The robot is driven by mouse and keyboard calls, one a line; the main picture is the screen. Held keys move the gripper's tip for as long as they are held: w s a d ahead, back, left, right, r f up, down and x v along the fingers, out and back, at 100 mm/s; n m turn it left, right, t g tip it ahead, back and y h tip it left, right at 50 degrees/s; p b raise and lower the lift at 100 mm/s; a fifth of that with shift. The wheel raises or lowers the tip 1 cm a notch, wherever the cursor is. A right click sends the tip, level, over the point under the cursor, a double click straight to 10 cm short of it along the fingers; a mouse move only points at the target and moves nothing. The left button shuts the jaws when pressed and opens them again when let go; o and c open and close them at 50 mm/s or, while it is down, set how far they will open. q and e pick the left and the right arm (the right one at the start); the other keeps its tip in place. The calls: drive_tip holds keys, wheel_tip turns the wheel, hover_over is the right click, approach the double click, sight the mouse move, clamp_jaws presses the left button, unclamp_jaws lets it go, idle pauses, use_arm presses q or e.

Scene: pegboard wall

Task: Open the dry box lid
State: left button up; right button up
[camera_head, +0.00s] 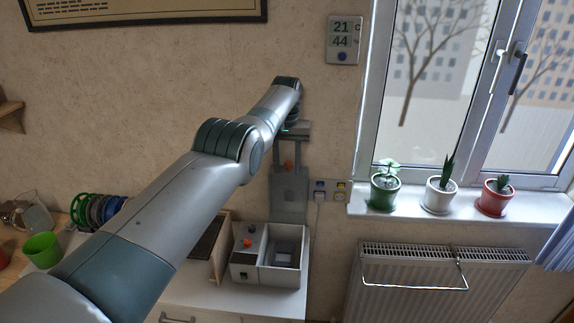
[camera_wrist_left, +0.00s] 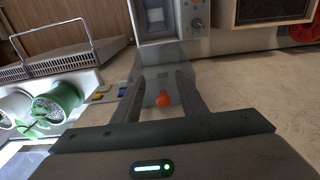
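The dry box (camera_head: 282,277) is a pale grey box on the white cabinet, with its top open and a dark inside showing. Its lid (camera_head: 290,200) is a grey, see-through panel standing upright against the wall behind the box, with an orange knob (camera_head: 288,165) near its upper end. My left gripper (camera_head: 297,132) is at the lid's upper end. In the left wrist view my left gripper (camera_wrist_left: 162,80) is open, its fingers apart on either side of the orange knob (camera_wrist_left: 163,99), with gaps showing. The lid (camera_wrist_left: 155,62) runs from there to the box. My right gripper is out of view.
A control unit with an orange knob (camera_head: 247,243) adjoins the box. Spools (camera_head: 97,211) and a green cup (camera_head: 42,249) stand at the left. A radiator (camera_head: 440,280), a window sill and potted plants (camera_head: 440,190) are at the right. Wall sockets (camera_head: 330,190) are beside the lid.

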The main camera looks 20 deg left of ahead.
use_arm(q)
drive_tip(key=shift+r, duration=0.1)
